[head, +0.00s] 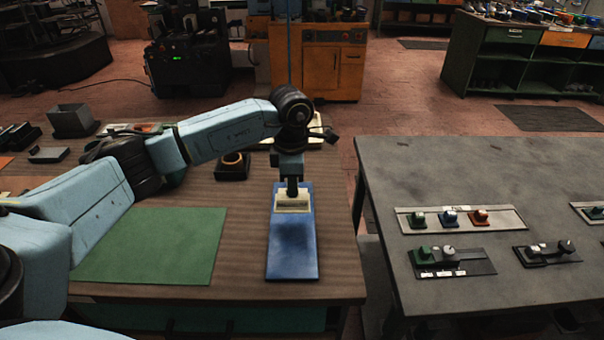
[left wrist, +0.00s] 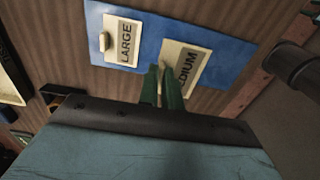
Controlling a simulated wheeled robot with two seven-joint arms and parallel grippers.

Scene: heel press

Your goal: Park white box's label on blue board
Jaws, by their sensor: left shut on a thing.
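The blue board (head: 292,250) lies on the brown wooden table, near its right edge. My left gripper (head: 292,191) points down over the board's far part, shut on a cream label (head: 292,206). In the left wrist view this label (left wrist: 185,68) reads "...DIUM", its start hidden by the green fingers (left wrist: 160,78). It is over the blue board (left wrist: 225,45), turned at an angle to the other label; I cannot tell whether it touches the board. A cream label reading "LARGE" (left wrist: 123,42), with a small raised grip, lies on the board. My right gripper is not in view.
A green mat (head: 150,248) lies left of the board. A dark holder with a ring (head: 232,167) and a cream thing stand behind. The grey table (head: 490,180) at right bears trays of small coloured parts, with a gap between the tables.

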